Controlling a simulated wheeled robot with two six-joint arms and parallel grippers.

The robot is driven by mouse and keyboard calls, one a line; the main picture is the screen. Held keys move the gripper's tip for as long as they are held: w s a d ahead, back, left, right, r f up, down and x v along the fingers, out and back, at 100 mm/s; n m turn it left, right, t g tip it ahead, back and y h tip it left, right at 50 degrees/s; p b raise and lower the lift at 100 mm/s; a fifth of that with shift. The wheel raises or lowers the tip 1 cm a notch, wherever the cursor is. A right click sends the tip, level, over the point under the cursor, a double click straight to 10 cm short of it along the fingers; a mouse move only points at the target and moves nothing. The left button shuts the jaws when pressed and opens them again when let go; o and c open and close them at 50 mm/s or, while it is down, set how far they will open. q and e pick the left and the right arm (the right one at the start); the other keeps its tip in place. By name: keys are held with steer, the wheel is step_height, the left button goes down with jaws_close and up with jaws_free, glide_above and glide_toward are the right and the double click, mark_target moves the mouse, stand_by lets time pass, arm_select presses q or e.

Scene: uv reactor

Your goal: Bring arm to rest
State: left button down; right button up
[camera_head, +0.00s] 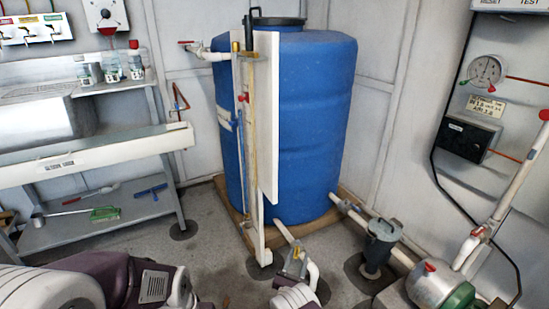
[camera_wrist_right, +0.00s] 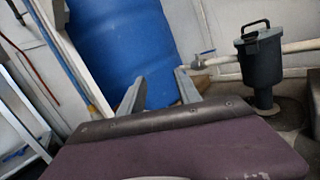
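In the wrist view my right gripper (camera_wrist_right: 158,88) shows two grey fingers standing apart beyond its purple housing, with nothing between them. It is open and empty. The blue barrel (camera_wrist_right: 120,45) lies behind the fingers. My left arm (camera_head: 125,280) comes in at the lower left, with purple and white links. My left gripper is not visible.
A dark filter housing (camera_head: 380,245) sits on pipework right of the barrel. A pump (camera_head: 440,285) stands at lower right.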

steer(key=w+d+r+m+g+h+p, duration=0.1)
steer(key=d+r+m+g+h+p, duration=0.25)
steer(key=d+r, duration=0.6)
steer(key=d+r+m+g+h, duration=0.2)
steer(key=d+r+m+h, duration=0.35)
steer(key=r, duration=0.75)
steer(key=s+d+r+m+g+y+p, duration=0.2)
steer(key=s+d+r+m+g+p, duration=0.35)
steer(key=s+d+m+g, duration=0.8)
steer(key=s+a+f+y, duration=0.1)
steer(key=s+a+y, duration=0.15)
steer(key=s, duration=0.45)
steer(key=s+a+y, duration=0.2)
steer(key=s+y, duration=0.1)
steer(key=s, duration=0.4)
steer(key=s+a+f+m+y, duration=0.3)
steer(key=s+a+y, duration=0.1)
steer(key=a, duration=0.3)
steer(key=s+a+f+m+y, duration=0.3)
steer(key=a+m+y, duration=0.1)
steer(key=a, duration=0.2)
step_height(320, 180, up, 38)
steer(key=w+a+t+p, duration=0.1)
steer(key=w+p, duration=0.1)
steer(key=p, duration=3.5)
steer(key=shift+w+a+m+t, duration=0.25)
steer(key=shift+a+m+t, duration=0.05)
steer(key=shift+m, duration=0.15)
